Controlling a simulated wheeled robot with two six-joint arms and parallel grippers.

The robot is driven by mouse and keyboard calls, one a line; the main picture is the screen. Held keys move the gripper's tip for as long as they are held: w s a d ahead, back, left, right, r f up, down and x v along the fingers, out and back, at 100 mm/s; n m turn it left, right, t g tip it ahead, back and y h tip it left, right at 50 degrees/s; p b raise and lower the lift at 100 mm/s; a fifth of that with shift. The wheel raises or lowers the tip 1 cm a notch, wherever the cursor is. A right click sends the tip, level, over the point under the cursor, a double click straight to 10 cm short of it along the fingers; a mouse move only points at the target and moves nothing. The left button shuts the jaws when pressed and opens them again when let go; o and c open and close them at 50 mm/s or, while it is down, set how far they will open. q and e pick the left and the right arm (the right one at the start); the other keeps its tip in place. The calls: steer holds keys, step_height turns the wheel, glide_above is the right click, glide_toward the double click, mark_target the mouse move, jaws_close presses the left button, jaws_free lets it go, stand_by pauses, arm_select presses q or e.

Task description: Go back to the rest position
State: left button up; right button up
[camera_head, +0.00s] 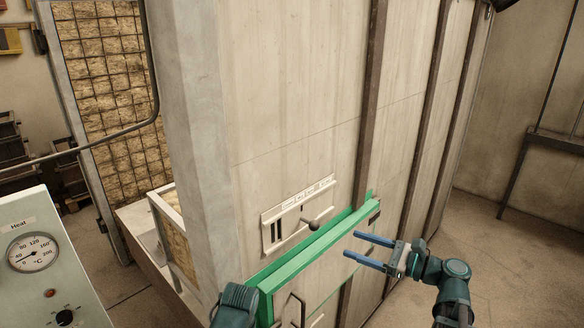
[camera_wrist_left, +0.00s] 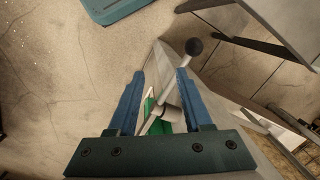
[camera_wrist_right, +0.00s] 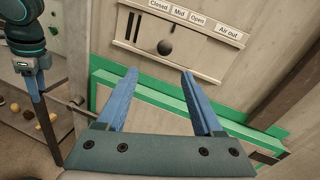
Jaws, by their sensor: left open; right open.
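My right gripper (camera_head: 351,243) is open and empty in front of the wall, at the right end of the green bar (camera_head: 320,244). In the right wrist view its blue fingers (camera_wrist_right: 158,72) point toward a slide panel (camera_wrist_right: 200,60) with a dark round knob (camera_wrist_right: 165,47), labelled Closed, Mid, Open and Air out. My left gripper (camera_wrist_left: 160,74) is open. A lever with a dark ball knob (camera_wrist_left: 193,47) shows between its fingers in the picture; I cannot tell whether they touch it. In the head view only my left arm's end shows, low beside the green bar; its fingers are hidden.
A heat control box (camera_head: 45,262) with a dial stands at the lower left. A large pale wall (camera_head: 290,90) with brown vertical ribs fills the middle. A brick-lined door (camera_head: 105,85) stands at the left. Floor (camera_head: 500,245) is free at the right.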

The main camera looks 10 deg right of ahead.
steer(key=s+a+f+n+g+h, duration=0.35)
steer(key=a+f+n+g, duration=0.45)
steer(key=a+f+n, duration=0.5)
steer(key=s+a+f+n+g+h, duration=0.3)
steer(key=s+a+f+n+h, duration=0.3)
steer(key=n+h, duration=0.5)
steer(key=s+f+n, duration=0.2)
steer(key=s+n, duration=0.1)
steer(key=shift+s+a+f+g, duration=0.15)
steer(key=shift+s+a+g, duration=0.05)
steer(key=shift+a+g, duration=0.15)
